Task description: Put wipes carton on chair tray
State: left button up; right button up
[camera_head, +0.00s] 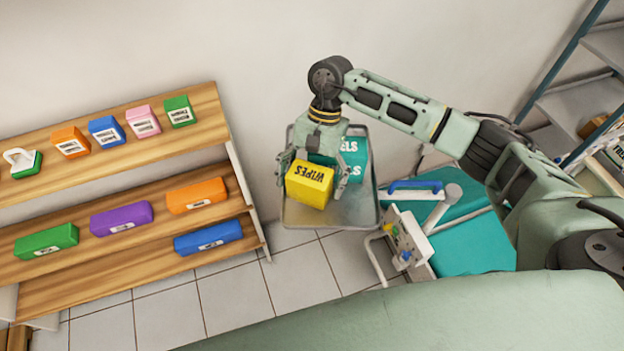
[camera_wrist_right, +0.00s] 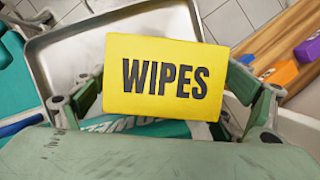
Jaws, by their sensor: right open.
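The yellow wipes carton (camera_head: 309,184) is on or just above the metal chair tray (camera_head: 350,208); I cannot tell whether it touches. My right gripper (camera_head: 318,178) is around the carton, a finger at each side, with its jaws open. In the right wrist view the carton (camera_wrist_right: 164,78) shows its WIPES face between the two fingers, over the tray (camera_wrist_right: 70,60). A teal towels carton (camera_head: 355,155) stands on the tray behind the wipes carton, partly hidden. My left gripper is not in view.
Wooden shelves (camera_head: 110,235) with colored boxes and cartons stand at the left. The teal dental chair (camera_head: 470,240) is at the right of the tray, with a control unit (camera_head: 405,238) close by. The tray's front part is bare.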

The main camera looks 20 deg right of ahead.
jog(key=b+v, duration=0.5)
jog(key=v, duration=0.5)
jog(key=shift+w+r, duration=0.2)
jog(key=shift+r, duration=0.15)
jog(key=shift+w+d+r, duration=0.15)
jog(key=shift+d+r, duration=0.05)
jog(key=shift+r, duration=0.5)
